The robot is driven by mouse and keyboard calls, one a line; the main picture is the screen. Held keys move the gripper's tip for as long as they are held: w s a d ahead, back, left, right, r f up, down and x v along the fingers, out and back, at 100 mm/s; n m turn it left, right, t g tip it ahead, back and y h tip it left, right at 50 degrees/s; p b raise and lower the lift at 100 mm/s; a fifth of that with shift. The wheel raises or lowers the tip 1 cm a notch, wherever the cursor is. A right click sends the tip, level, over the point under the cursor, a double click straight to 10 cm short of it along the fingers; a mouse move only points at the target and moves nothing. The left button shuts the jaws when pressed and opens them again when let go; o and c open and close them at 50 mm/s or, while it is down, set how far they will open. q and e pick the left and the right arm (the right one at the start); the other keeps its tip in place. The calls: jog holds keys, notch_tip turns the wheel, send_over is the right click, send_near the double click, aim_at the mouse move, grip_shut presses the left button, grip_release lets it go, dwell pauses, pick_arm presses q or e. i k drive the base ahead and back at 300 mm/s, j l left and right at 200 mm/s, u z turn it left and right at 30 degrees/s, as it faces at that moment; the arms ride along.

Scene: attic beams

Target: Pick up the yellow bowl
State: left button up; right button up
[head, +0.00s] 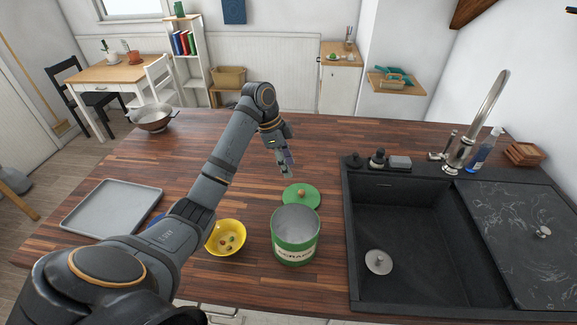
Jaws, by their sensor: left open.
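The yellow bowl (215,243) sits on the wooden counter near its front edge, with several small pieces inside. My left forearm passes just beside it and hides a little of its left side. My left gripper (286,168) is open and empty, above the counter well beyond the bowl and to its right. My right gripper is not in view.
A green and white canister (295,246) stands open right of the bowl, its green lid (299,195) lying behind it. A grey tray (110,208) lies left, a colander (152,117) at the back left. The black sink (420,235) fills the right side. The counter's back middle is clear.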

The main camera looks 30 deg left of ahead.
aim_at(225, 229)
jog(key=k, duration=1.5)
